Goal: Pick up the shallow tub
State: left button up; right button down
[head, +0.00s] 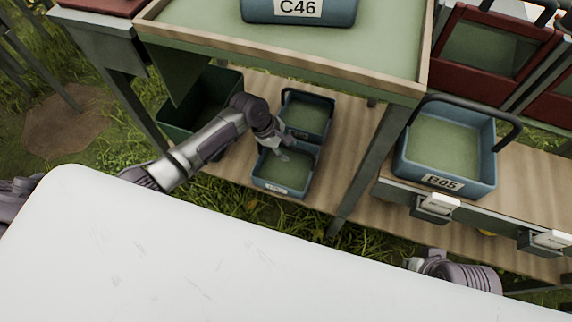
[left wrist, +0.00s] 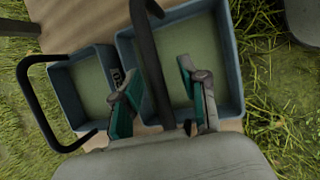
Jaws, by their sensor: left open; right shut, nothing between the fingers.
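Two small blue tubs with black handles stand one behind the other on the low wooden shelf; the nearer tub (head: 268,184) has a white label on its front. My left gripper (head: 284,155) is open over the nearer tub. In the left wrist view, my open fingers (left wrist: 157,90) are on either side of the black handle (left wrist: 150,60) of the larger-looking tub (left wrist: 232,60), apart from it as far as I can see. The other tub (left wrist: 62,95) is beside it. I cannot tell which is shallower. My right gripper (head: 412,264) is small and partly hidden at the lower right, shut and empty.
A wooden-edged table (head: 400,85) overhangs the shelf, with a tub marked C46 (head: 340,14) on it. A tub marked B05 (head: 480,180) stands on the right bench. A dark green bin (head: 180,135) is left of the tubs. A table leg (head: 365,180) rises right of them.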

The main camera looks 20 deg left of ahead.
dwell(0.3)
pick_arm(q)
grip_shut()
dwell(0.4)
